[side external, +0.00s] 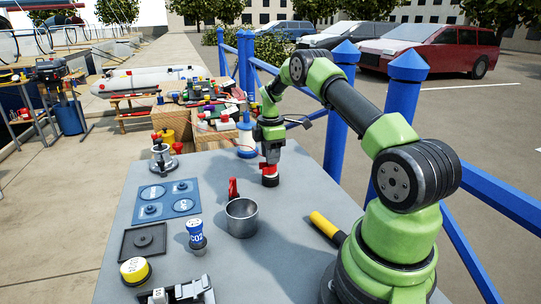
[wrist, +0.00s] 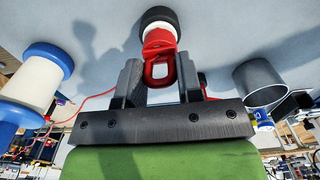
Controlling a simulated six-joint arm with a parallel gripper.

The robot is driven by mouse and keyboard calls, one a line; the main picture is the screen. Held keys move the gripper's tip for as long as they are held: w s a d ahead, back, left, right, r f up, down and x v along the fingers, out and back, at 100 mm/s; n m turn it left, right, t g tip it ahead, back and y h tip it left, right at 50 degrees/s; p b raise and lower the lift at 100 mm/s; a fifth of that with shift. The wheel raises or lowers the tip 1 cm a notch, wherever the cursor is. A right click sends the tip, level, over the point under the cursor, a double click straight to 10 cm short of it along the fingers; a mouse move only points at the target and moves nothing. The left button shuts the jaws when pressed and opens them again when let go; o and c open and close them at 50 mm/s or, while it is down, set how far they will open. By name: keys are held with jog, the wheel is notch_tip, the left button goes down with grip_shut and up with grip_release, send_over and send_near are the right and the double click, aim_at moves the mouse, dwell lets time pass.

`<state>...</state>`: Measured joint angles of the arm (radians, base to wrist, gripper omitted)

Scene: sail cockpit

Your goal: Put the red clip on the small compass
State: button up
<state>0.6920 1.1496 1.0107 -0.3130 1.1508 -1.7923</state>
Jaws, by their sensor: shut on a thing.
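My gripper (side external: 269,163) points down over the far right part of the grey table. In the wrist view its two dark fingers (wrist: 158,82) are shut around a red looped piece (wrist: 158,70). This piece meets a white and black body (wrist: 158,17) beyond the fingertips; whether they are joined I cannot tell. In the side view the held thing looks red with a dark bottom (side external: 270,180), at or close to the tabletop. Another upright red piece (side external: 233,188) stands behind the metal cup. I cannot tell for sure which thing is the small compass.
A metal cup (side external: 241,220), a blue-and-white canister (side external: 196,236), a yellow-topped cylinder (side external: 135,271) and a yellow-ended cylinder (side external: 325,225) stand or lie on the table. A blue panel (side external: 167,211) and a black square plate (side external: 144,241) lie left. A blue-and-white post (wrist: 35,75) is close by.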

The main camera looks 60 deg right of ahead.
jog(key=shift+f, duration=0.25)
jog(key=shift+f, duration=0.15)
jog(key=o, duration=0.9)
